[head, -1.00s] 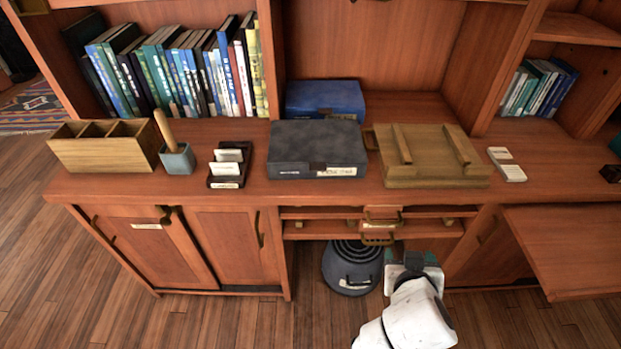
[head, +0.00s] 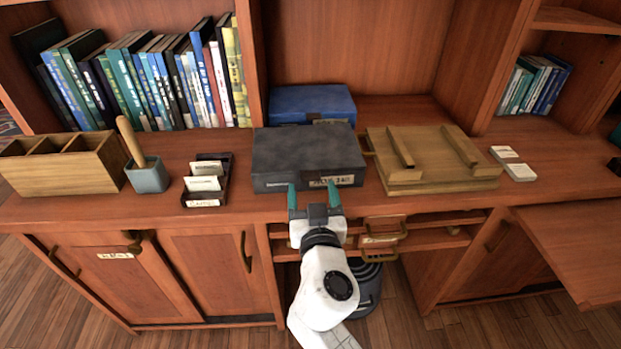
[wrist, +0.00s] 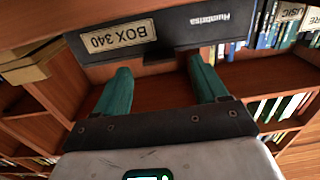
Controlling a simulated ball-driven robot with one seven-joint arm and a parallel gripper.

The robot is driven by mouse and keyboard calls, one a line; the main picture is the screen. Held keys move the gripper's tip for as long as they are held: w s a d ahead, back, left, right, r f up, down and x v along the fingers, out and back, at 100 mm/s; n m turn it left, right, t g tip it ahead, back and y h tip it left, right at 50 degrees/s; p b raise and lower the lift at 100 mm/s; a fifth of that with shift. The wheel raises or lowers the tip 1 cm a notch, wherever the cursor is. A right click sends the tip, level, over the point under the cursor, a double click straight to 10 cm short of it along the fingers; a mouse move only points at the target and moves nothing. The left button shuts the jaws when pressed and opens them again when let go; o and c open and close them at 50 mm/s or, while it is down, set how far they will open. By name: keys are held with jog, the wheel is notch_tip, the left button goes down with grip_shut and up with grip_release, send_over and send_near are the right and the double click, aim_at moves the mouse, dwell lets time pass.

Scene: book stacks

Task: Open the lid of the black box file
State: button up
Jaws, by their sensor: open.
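The black box file (head: 305,155) lies flat on the desk with its lid closed. Its front face carries a pale label, which reads BOX 340 in the wrist view (wrist: 118,34). My gripper (head: 314,190) is open and empty, its two teal fingers pointing at the front face of the box. In the wrist view my gripper (wrist: 160,78) has its fingers spread just short of that face. I cannot tell whether a fingertip touches it.
A blue box (head: 312,103) lies behind the black one. A wooden stand (head: 432,160) is close on the right. A card holder (head: 208,180), a pen cup (head: 147,176) and a wooden organizer (head: 62,165) stand on the left. Drawers with handles (head: 385,240) are below the desk edge.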

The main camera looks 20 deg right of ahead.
aim_at(311, 181)
jog(key=shift+x, duration=2)
grip_shut()
